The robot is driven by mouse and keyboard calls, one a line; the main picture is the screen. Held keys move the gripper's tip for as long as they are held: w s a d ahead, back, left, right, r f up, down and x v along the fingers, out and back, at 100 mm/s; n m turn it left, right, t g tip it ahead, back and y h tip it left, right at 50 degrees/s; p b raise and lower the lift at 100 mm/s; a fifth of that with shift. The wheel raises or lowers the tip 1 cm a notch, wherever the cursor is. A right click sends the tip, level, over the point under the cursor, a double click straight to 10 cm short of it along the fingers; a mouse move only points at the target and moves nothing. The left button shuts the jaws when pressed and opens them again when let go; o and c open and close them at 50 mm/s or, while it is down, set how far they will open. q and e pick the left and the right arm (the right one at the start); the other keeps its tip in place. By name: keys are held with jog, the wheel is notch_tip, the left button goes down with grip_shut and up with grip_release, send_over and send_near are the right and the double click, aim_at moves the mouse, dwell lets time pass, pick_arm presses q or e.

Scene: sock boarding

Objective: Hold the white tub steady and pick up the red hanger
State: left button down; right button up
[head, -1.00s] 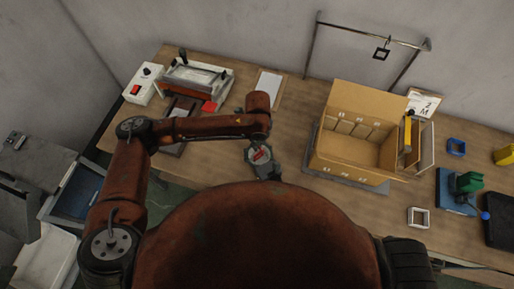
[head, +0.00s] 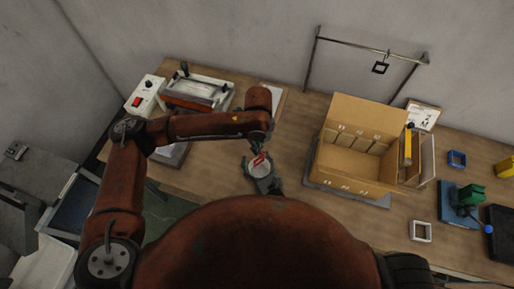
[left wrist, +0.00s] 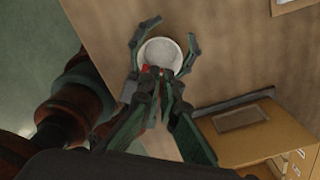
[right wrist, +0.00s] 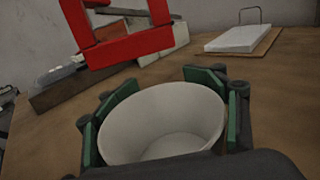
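The white tub (head: 261,171) stands near the table's front edge. My right gripper's fingers (right wrist: 165,105) are on both sides of it, seemingly closed around its wall; they also show in the left wrist view (left wrist: 165,40). The tub's inside (right wrist: 165,125) looks empty in the right wrist view. The red hanger (right wrist: 160,42), a square-cornered frame, is in the air above the tub's far rim. My left gripper (left wrist: 160,73) reaches down over the tub, its fingertips close together with red showing at them, so it appears shut on the hanger. The fingertips hide most of the hanger there.
An open cardboard box (head: 343,185) stands right of the tub. A metal rail with a small black square frame (head: 380,68) is behind it. A press-like device (head: 197,90) and a white switch box (head: 146,95) are at the back left. Table between tub and box is clear.

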jog(key=o, duration=0.5)
jog(key=v, duration=1.2)
jog(key=shift+s, duration=0.1)
